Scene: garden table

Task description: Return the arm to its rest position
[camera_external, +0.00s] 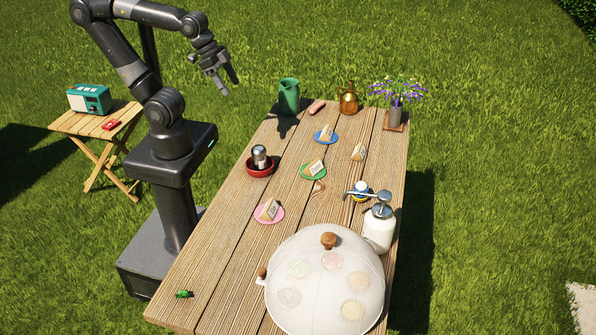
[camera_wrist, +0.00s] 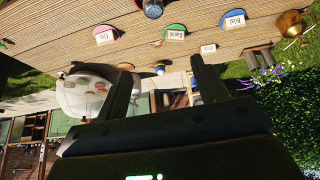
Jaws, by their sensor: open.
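My gripper (camera_external: 226,80) is open and empty, raised in the air above the grass at the far left side of the garden table (camera_external: 222,240). In the wrist view my gripper's two dark fingers (camera_wrist: 163,85) stand apart with nothing between them. My arm is folded up and over from its column, which stands at the table's left edge. No object touches the gripper.
The table holds a mesh food cover (camera_external: 325,285), a white pump bottle (camera_external: 379,228), a green pitcher (camera_external: 289,95), a flower vase (camera_external: 395,116), a copper can (camera_external: 348,100), a red bowl (camera_external: 259,170) and coloured plates with cards. A side table (camera_external: 92,124) carries a teal radio (camera_external: 89,99).

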